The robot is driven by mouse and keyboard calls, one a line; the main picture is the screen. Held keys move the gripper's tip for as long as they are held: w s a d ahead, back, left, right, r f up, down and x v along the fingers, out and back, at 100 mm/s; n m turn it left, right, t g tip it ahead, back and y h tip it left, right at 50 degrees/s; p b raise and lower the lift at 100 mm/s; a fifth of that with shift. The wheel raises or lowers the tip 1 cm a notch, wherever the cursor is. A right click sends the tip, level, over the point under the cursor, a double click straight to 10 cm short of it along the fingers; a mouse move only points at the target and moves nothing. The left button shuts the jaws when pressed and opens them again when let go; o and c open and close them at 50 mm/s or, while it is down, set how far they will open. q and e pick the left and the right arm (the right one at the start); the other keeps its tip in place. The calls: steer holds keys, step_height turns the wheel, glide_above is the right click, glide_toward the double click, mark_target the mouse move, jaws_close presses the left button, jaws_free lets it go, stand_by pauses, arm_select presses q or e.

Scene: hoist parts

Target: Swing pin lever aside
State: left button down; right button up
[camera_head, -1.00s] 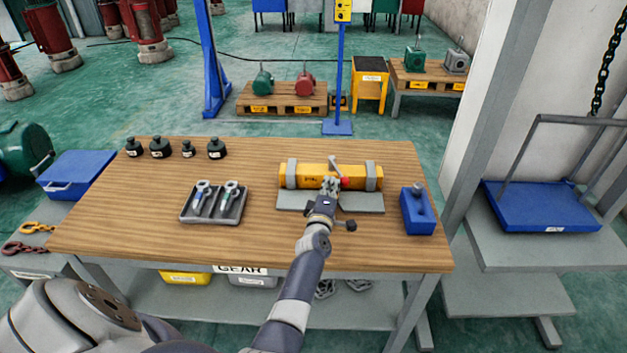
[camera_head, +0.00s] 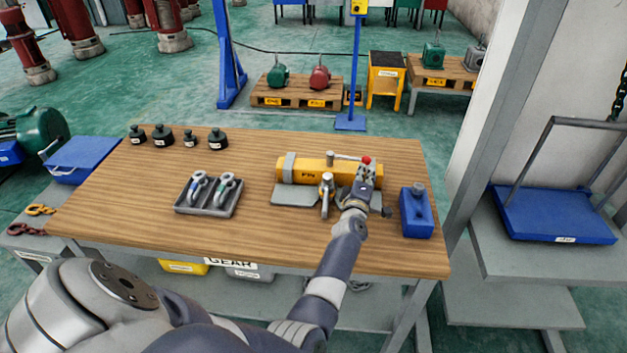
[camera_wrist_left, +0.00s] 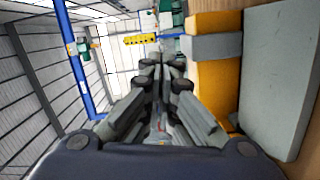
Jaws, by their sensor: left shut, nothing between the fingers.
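The yellow block (camera_head: 312,171) lies on a grey plate (camera_head: 290,196) at the table's right half, held by grey straps. The pin lever (camera_head: 345,157) is a thin grey rod with a red knob (camera_head: 366,160); it lies nearly crosswise along the block's top, knob to the right. A grey metal fitting (camera_head: 326,190) stands at the block's front. My left gripper (camera_head: 366,176) is shut and empty at the block's right part, just in front of the knob; contact cannot be told. In the left wrist view the closed fingers (camera_wrist_left: 165,72) show beside the yellow block (camera_wrist_left: 218,80).
A blue block (camera_head: 416,213) stands just right of my left gripper. A grey tray (camera_head: 192,211) with two shackles lies left of the block. Several dark weights (camera_head: 190,139) line the back left. The wooden table (camera_head: 130,200) is clear at the left.

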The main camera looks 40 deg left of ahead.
arm_select(q)
steer(key=shift+w+b, duration=0.65)
steer(key=shift+w, duration=0.6)
steer(key=shift+w+n, duration=0.3)
steer(key=shift+w+n+g+y+b, duration=0.4)
steer(key=shift+w+g+y, duration=0.15)
steer(key=shift+y, duration=0.35)
steer(key=shift+a, duration=0.1)
